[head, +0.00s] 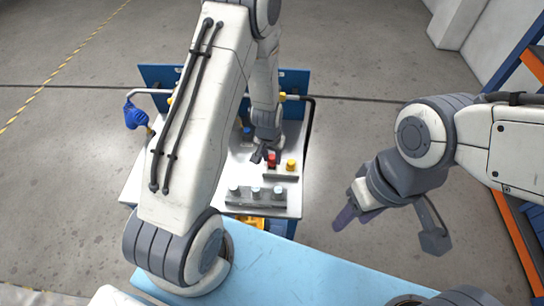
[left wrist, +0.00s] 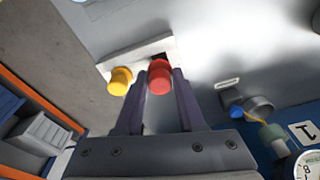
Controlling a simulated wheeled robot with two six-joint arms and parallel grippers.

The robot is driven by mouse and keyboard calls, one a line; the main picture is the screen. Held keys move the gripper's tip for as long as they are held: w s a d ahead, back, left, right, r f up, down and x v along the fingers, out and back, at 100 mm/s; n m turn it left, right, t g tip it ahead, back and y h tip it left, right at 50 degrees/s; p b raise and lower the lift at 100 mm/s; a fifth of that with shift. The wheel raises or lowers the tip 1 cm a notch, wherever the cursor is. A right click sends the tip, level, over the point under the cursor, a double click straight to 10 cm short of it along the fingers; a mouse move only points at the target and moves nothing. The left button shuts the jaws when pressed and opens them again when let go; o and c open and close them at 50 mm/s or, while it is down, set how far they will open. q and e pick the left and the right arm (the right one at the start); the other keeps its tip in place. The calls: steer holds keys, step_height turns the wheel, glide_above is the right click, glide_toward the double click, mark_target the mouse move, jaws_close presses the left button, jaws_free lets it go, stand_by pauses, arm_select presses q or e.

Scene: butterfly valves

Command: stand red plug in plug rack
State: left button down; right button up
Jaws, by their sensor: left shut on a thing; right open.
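The red plug (head: 272,161) is between the fingers of my left gripper (head: 265,155), which is shut on it. In the left wrist view the red plug (left wrist: 159,78) shows between the two fingertips of the gripper (left wrist: 160,90), over the end of the pale plug rack (left wrist: 135,54). A dark opening shows in the rack beside the plug. I cannot tell whether the plug's lower end is inside it. A yellow plug (left wrist: 119,80) stands in the same rack (head: 281,178), to the right in the head view. My right gripper (head: 352,208) is open and empty, off the bench's right side.
A row of grey-capped pieces (head: 256,193) stands on a bar in front of the rack, with a yellow bin (head: 250,222) below. A blue handle (head: 135,115) on a pipe is at the left. A blue panel (head: 295,80) closes the bench's back.

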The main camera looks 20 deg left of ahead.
mark_target(273, 155)
arm_select(q)
steer(key=shift+f+b, duration=0.9)
stand_by(1.4)
jaws_free()
stand_by(0.4)
steer(key=shift+r+p, duration=3.8)
